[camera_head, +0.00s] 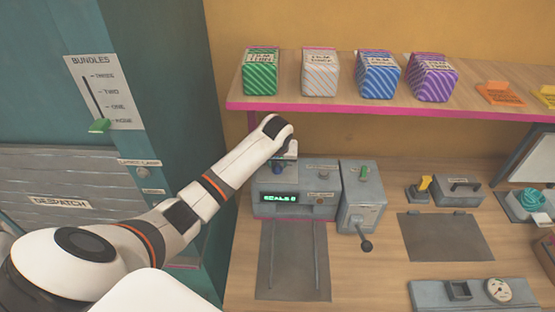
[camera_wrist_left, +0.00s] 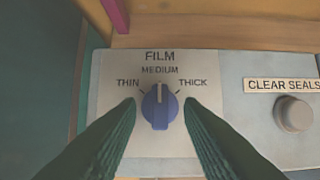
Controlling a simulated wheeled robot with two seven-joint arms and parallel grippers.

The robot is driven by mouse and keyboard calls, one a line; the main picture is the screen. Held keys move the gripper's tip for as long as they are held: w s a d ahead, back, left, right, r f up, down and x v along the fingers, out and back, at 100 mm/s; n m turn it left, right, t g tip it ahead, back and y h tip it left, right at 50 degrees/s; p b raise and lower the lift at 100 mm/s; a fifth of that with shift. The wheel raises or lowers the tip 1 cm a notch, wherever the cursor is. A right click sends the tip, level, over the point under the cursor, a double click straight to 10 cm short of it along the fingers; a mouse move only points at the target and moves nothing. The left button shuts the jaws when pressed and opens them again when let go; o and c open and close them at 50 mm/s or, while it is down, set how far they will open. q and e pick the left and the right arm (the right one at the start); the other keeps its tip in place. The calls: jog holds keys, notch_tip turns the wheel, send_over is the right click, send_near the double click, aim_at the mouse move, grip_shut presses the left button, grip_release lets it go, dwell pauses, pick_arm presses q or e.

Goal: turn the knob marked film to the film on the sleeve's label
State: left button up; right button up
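The film knob (camera_wrist_left: 159,110) is blue and sits on a pale plate marked FILM, with THIN at left, MEDIUM on top and THICK at right. Its white pointer line faces up, towards MEDIUM. My left gripper (camera_wrist_left: 160,104) is open, with one dark green finger on each side of the knob and a small gap visible on both sides. In the head view, the knob (camera_head: 277,171) shows just below my left wrist, on the grey machine (camera_head: 293,190). Several striped sleeves stand on the shelf: green (camera_head: 260,74), silver (camera_head: 320,75), blue (camera_head: 378,78) and purple (camera_head: 432,80). Their label print is too small to read surely.
A CLEAR SEALS button (camera_wrist_left: 293,113) is right of the knob. The machine's green display (camera_head: 280,198) is lit. A box with a lever (camera_head: 360,200) stands beside it. The pink-edged shelf (camera_head: 290,105) is above and behind. A BUNDLES slider (camera_head: 100,125) is on the left wall.

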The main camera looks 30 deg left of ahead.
pick_arm(q)
jog(key=shift+w+a+f, duration=0.1)
jog(key=shift+w+f, duration=0.1)
jog(key=shift+f, duration=0.35)
grip_shut()
jog(key=shift+m, duration=0.4)
jog(key=m, duration=0.1)
jog(key=m+h, duration=0.1)
jog(key=m, duration=0.1)
jog(key=m+h, duration=0.1)
jog(key=shift+s+a+m+t, duration=0.1)
jog(key=shift+a+m+t, duration=0.2)
jog(key=shift+t, duration=0.1)
jog(key=shift+a+m+h, duration=0.1)
jog(key=shift+m+h, duration=0.8)
jog(key=shift+m, duration=1.4)
